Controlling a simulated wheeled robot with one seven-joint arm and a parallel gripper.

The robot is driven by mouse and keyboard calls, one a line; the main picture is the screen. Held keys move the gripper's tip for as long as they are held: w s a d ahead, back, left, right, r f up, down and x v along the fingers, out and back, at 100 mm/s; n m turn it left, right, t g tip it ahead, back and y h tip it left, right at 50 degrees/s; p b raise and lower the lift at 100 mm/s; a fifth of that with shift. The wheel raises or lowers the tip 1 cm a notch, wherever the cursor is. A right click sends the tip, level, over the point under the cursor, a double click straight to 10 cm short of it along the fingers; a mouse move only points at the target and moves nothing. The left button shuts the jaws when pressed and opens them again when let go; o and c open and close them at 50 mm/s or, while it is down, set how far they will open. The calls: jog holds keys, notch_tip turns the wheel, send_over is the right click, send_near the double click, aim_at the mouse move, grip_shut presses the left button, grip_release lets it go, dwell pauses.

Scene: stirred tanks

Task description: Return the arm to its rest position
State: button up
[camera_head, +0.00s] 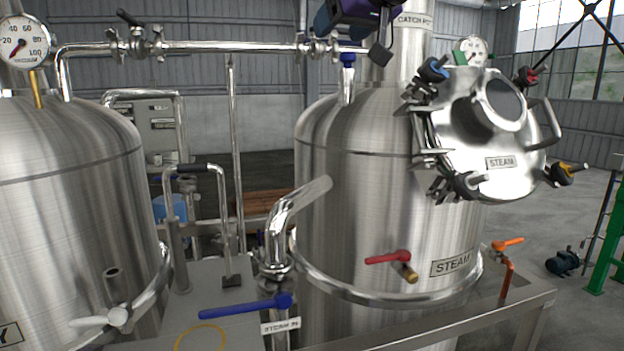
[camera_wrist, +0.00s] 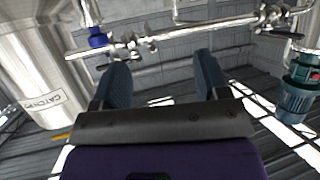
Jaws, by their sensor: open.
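My gripper (camera_wrist: 161,64) is open and empty; its two dark fingers stand apart in the wrist view with only background between them. In the head view, part of my purple and dark gripper (camera_head: 378,50) shows at the top centre, in front of the steam tank's upper part and the catch pot. It overlaps the right end of the top pipe in the picture; I cannot tell the gap. The rest of my arm is out of the head view.
The steam tank (camera_head: 345,220) has an open round hatch lid (camera_head: 515,135) with coloured clamp knobs. Another steel tank (camera_head: 60,190) stands left. A horizontal pipe (camera_head: 220,47) with valves runs between them. In the wrist view, the catch pot (camera_wrist: 35,60) is left and a teal motor (camera_wrist: 300,88) right.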

jog(key=s+d+f+m+g+h, duration=0.3)
jog(key=s+d+f, duration=0.9)
jog(key=s+f, duration=0.2)
jog(key=s+d+f+m+g+h, duration=0.3)
jog(key=s+d+f+h, duration=0.1)
jog(key=s+d+f, duration=0.9)
notch_tip(320, 180, down, 2)
jog(key=shift+s+f, duration=0.1)
jog(key=shift+s, duration=0.95)
jog(key=shift+c, duration=0.4)
